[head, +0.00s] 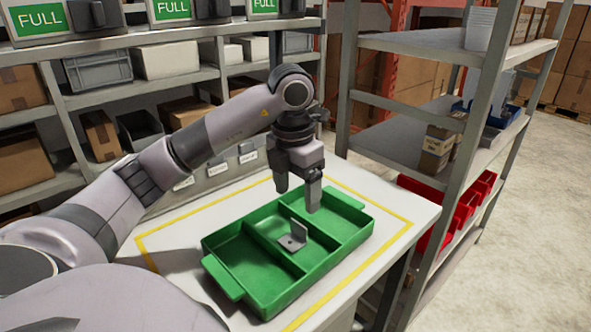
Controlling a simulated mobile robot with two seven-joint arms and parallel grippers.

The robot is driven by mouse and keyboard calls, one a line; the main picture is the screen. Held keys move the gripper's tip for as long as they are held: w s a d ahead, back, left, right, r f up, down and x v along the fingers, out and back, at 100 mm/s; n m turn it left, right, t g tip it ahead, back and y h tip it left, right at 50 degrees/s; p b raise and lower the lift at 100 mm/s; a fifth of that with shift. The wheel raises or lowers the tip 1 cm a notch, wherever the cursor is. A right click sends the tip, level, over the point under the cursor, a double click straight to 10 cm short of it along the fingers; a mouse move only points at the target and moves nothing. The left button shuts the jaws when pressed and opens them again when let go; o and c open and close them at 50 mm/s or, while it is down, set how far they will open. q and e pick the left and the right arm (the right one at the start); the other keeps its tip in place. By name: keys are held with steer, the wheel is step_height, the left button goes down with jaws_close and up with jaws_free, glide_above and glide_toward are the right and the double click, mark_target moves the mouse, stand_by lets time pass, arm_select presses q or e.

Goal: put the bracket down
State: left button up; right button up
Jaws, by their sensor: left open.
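A small grey L-shaped metal bracket (293,241) lies in the middle compartment of a green tray (231,283), one leg flat and the other standing up. The tray has three compartments and a handle at each end. My left gripper (297,198) points down above the tray, its two fingers apart and nothing between them. It is above and just behind the bracket, apart from it in the picture. My right gripper is not in view.
The tray stands on a white table (161,260) inside a yellow taped outline. Dispensers with green FULL signs (173,9) and shelves of boxes and bins are behind. A grey metal rack (412,147) with red bins (474,200) stands close on the right.

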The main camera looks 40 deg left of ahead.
arm_select(q)
steer(key=shift+s+r+p, duration=0.15)
steer(key=shift+r+p, duration=0.6)
steer(key=shift+r, duration=1.8)
steer(key=shift+d, duration=0.1)
